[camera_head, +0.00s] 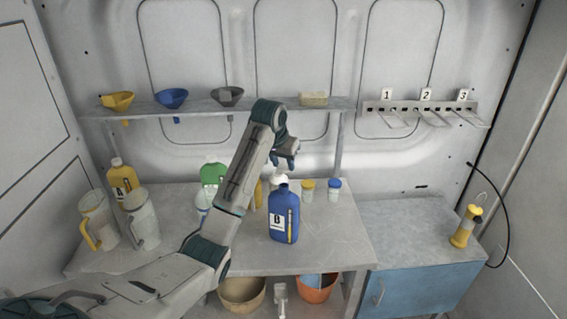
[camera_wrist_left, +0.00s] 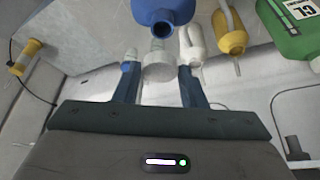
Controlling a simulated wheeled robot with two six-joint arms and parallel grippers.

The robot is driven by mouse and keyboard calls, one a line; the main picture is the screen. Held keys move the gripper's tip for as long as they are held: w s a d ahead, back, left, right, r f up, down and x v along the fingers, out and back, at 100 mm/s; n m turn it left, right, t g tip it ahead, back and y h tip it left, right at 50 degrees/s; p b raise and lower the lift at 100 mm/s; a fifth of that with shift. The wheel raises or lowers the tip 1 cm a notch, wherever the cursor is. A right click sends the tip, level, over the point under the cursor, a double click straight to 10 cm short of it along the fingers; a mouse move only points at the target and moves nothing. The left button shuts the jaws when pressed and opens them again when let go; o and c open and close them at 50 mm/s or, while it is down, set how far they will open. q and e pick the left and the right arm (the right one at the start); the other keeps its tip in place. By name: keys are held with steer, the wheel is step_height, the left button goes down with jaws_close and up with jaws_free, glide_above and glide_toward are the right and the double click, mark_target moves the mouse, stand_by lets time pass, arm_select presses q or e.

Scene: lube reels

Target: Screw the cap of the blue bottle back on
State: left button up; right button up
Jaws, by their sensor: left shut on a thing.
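The blue bottle (camera_head: 284,222) stands upright on the bench with a white label marked B, and its neck is open. In the left wrist view the bottle (camera_wrist_left: 172,12) shows with its dark mouth facing the gripper. My left gripper (camera_head: 288,160) is above the bottle in the head view. In the left wrist view its two dark fingers (camera_wrist_left: 158,88) are closed around a round white cap (camera_wrist_left: 158,69). The cap appears apart from the bottle's mouth. In the head view I cannot tell the cap from white shapes near the neck. My right gripper is not in view.
A yellow bottle (camera_head: 122,178), two clear jugs (camera_head: 143,220) and a green bottle (camera_head: 213,174) stand left on the bench. Small yellow-lidded (camera_head: 307,191) and blue-lidded (camera_head: 334,190) jars stand behind the blue bottle. Bench space right of the bottle is clear. A shelf (camera_head: 200,106) holds funnels.

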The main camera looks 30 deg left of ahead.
mark_target(281, 172)
arm_select(q)
steer(key=shift+f, duration=2.85)
steer(key=shift+f, duration=0.6)
steer(key=m+h, duration=0.1)
steer(key=m, duration=0.1)
steer(key=m+h, duration=0.1)
steer(key=m, duration=0.1)
steer(key=shift+a+m, duration=0.2)
steer(key=shift+m, duration=0.2)
steer(key=shift+m+g, duration=0.3)
steer(key=m, duration=0.2)
steer(key=m+g+h, duration=0.1)
steer(key=m, duration=0.1)
steer(key=shift+w+a+m+h, duration=0.1)
steer(key=shift+a+m+h, duration=0.05)
steer(key=shift+m+h, duration=0.2)
